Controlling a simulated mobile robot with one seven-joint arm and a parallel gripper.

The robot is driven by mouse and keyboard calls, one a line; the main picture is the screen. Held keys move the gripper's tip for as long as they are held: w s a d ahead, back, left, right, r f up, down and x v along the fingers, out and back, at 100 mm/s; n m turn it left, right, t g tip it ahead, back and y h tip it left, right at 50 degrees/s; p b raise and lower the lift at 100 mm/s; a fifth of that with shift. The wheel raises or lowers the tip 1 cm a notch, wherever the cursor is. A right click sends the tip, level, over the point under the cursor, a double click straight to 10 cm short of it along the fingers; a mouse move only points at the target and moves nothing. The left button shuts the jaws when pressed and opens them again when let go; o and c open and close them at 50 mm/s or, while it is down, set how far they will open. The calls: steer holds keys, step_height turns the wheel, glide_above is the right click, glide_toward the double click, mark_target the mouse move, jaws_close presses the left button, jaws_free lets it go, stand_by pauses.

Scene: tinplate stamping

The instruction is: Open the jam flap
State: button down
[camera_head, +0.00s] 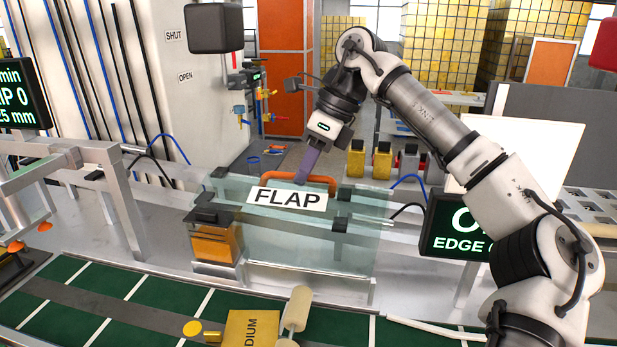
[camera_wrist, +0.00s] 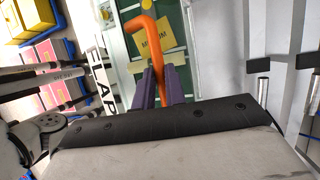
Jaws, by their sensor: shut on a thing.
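The jam flap (camera_head: 350,204) is a clear, greenish panel with a white FLAP label (camera_head: 287,197), standing over the green conveyor in the head view. An orange handle (camera_head: 322,181) runs along its top edge. My gripper (camera_head: 302,179) reaches down to the handle from above. In the wrist view the purple fingers of my gripper (camera_wrist: 163,88) are closed around the orange handle (camera_wrist: 157,58). The label (camera_wrist: 103,88) shows sideways to the left there. The head view hides part of the handle behind the fingers.
A metal frame (camera_head: 122,200) stands to the left. A dark sign (camera_head: 457,229) stands close on the right, below my arm. Yellow bins (camera_head: 357,160) stand behind.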

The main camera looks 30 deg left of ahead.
steer(key=shift+g+h, duration=0.3)
steer(key=shift+g, duration=0.6)
steer(key=shift+w+a+f, duration=0.1)
steer(key=shift+w+a, duration=0.15)
steer(key=shift+w, duration=0.6)
steer(key=shift+w+a+f, duration=0.15)
steer(key=shift+w+a, duration=0.05)
steer(key=shift+w, duration=0.65)
steer(key=shift+w+a+f, duration=0.1)
steer(key=shift+w+a, duration=0.15)
steer(key=shift+w, duration=0.6)
steer(key=c, duration=1.9)
jaws_free()
steer(key=o, duration=0.4)
steer(key=shift+w+a+f, duration=0.15)
steer(key=shift+w+f, duration=0.05)
steer(key=shift+w, duration=0.15)
steer(key=shift+o, duration=0.2)
steer(key=shift+s+r, duration=0.2)
steer(key=shift+r, duration=0.1)
steer(key=shift+s, duration=0.1)
